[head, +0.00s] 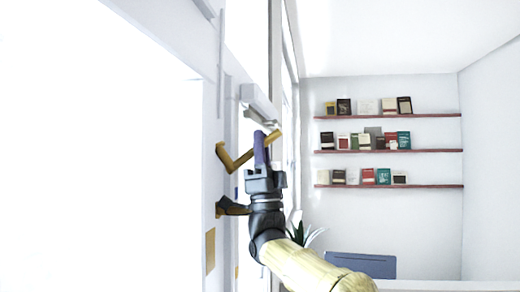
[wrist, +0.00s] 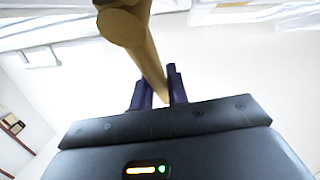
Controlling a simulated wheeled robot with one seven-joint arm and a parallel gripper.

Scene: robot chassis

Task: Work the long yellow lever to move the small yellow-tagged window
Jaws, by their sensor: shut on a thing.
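The long yellow lever (head: 233,161) is a bent, ochre bar by the window frames on the left in the head view. In the wrist view the lever (wrist: 147,58) runs from the top edge down between my purple fingers. My gripper (head: 262,146) is shut on the lever near its right-hand part; my gripper also shows in the wrist view (wrist: 158,88). The fingers hide part of the lever. I cannot pick out the small yellow-tagged window for certain.
A dark handle-like piece (head: 231,207) sticks out just below the lever. A yellow patch (head: 210,250) is on the white frame lower left. Shelves with books (head: 387,151) hang on the far wall. A blue panel (head: 362,265) and a plant (head: 303,234) stand lower right.

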